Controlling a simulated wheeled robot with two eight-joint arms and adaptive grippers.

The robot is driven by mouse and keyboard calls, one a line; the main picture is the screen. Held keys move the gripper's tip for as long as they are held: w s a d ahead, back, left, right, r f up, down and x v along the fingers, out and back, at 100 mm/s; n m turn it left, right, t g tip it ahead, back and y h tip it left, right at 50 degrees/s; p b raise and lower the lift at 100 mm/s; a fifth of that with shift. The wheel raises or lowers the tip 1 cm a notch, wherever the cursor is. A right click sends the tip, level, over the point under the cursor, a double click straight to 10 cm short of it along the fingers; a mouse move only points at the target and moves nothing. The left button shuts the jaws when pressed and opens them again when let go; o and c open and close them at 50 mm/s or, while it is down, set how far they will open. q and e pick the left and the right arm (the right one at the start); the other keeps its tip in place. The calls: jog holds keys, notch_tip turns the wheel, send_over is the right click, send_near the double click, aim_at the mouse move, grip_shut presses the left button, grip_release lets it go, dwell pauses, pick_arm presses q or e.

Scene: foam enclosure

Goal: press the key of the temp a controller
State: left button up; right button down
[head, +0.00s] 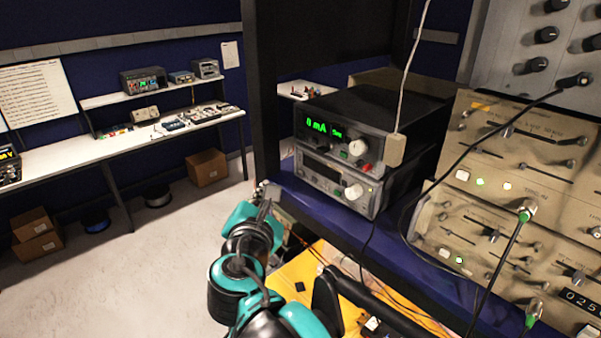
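No label in the head view lets me tell which unit is the temp a controller. Two stacked instruments stand on the blue shelf. The upper black one (345,112) has a lit green display reading about "0 mA", knobs and a red terminal. The lower grey one (318,178) has a dark display and a pale knob. One teal and black arm of mine reaches up from the bottom centre, its far end left of the shelf's front corner. I cannot clearly make out gripper fingers on it. No second arm is clearly visible.
Beige panels (520,150) with knobs, sliders and lit buttons fill the right side, with black cables hanging in front. A white cable with a beige block (395,150) hangs by the black instrument. A white bench (90,160) and cardboard boxes (207,167) stand behind open floor.

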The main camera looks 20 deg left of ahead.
aim_at(289, 192)
jog(key=w, duration=0.1)
jog(key=w+d, duration=0.1)
jog(key=w, duration=0.1)
jog(key=w+d, duration=0.1)
jog(key=w, duration=0.1)
jog(key=shift+w+d, duration=0.2)
jog(key=shift+w, duration=0.05)
jog(key=shift+w, duration=0.2)
dwell(1.1)
jog(key=shift+w+d, duration=0.15)
jog(key=shift+w, duration=0.1)
jog(key=shift+w+d, duration=0.15)
jog(key=shift+w, duration=0.15)
dwell(0.7)
jog(key=shift+s, duration=0.1)
jog(key=shift+s+a, duration=0.3)
jog(key=shift+s, duration=0.35)
jog(key=shift+s+a, duration=0.3)
jog(key=shift+s, duration=0.45)
jog(key=shift+s+a, duration=0.35)
jog(key=shift+s, duration=0.45)
jog(key=shift+s+a, duration=0.3)
jog(key=shift+s, duration=0.45)
